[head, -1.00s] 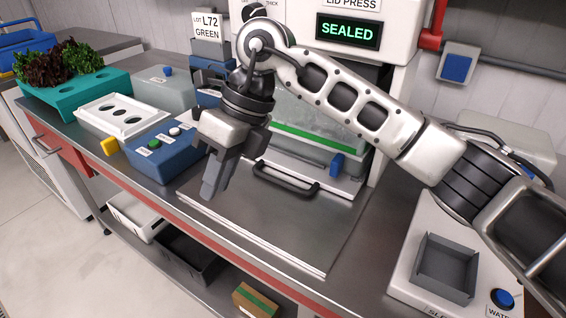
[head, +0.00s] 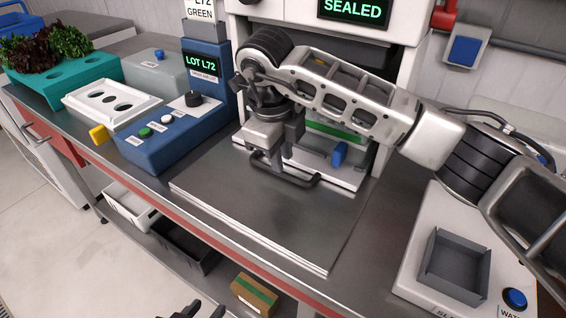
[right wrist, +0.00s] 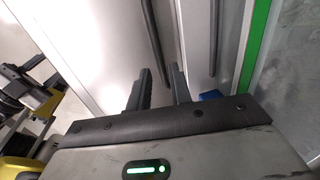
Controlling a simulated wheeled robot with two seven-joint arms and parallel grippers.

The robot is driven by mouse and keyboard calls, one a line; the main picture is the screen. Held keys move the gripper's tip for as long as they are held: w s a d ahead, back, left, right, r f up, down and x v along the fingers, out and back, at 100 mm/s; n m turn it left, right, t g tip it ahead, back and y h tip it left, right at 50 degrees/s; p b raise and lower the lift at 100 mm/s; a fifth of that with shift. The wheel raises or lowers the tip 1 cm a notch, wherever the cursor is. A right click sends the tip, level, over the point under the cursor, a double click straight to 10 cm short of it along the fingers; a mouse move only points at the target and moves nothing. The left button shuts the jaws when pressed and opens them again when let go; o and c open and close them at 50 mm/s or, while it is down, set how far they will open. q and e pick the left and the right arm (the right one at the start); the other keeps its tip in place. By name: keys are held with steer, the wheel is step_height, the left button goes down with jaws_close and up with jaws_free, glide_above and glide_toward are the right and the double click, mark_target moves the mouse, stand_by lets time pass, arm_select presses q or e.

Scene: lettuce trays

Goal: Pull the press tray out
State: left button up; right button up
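The press tray (head: 240,142) is a pale slide at the foot of the lid press (head: 405,25), with a black bar handle (head: 300,182) at its front. A green-edged clear pack (head: 335,132) sits behind the handle, partly hidden by my right arm. My right gripper (head: 275,165) points down at the handle's left part. In the right wrist view its fingers (right wrist: 158,90) are apart, with a dark bar (right wrist: 152,40) running down toward the gap; contact cannot be told. Only the fingertips of my left gripper (head: 200,310) show at the bottom edge, apart and empty.
A bare steel plate (head: 270,220) lies in front of the press. A blue control box (head: 165,140) and white holed tray (head: 105,103) stand to the left. A grey bin (head: 455,265) is at the right. A cardboard box (head: 255,295) sits below the bench edge.

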mark_target(284, 173)
steer(key=shift+w+d+f, duration=0.1)
steer(key=shift+w+f, duration=0.05)
steer(key=shift+f, duration=0.75)
steer(key=shift+w+d+f, duration=0.1)
steer(key=shift+w+f, duration=0.05)
steer(key=shift+f, duration=0.75)
